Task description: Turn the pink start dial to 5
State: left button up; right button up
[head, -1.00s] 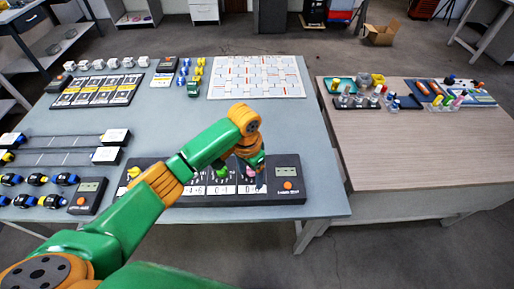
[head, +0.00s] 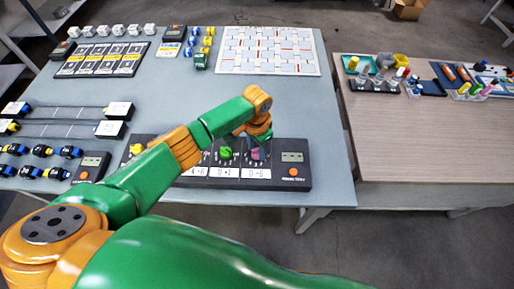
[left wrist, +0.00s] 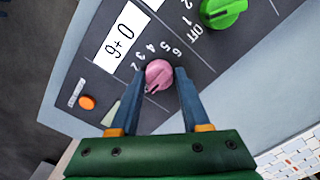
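The pink dial (left wrist: 159,74) sits on a dark panel (left wrist: 75,75), near a card reading 0–6 (left wrist: 118,38). It also shows, partly covered, in the head view (head: 255,154). Printed numbers 2 to 6 arc around its far side in the left wrist view. A pale mark on the dial's near-left edge points away from the visible numbers. My left gripper (left wrist: 160,72) is open, with one finger on each side of the dial. Narrow gaps seem to show, though contact is hard to judge. In the head view the left gripper (head: 261,138) is over the dial. My right gripper is out of view.
A green dial (left wrist: 222,12) is the pink dial's neighbour on the panel. An orange button (head: 293,172) and small display (head: 292,157) are at the panel's right end. A white grid board (head: 268,52) lies behind. A wooden table (head: 430,130) stands to the right.

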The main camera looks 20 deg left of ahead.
pick_arm(q)
grip_shut()
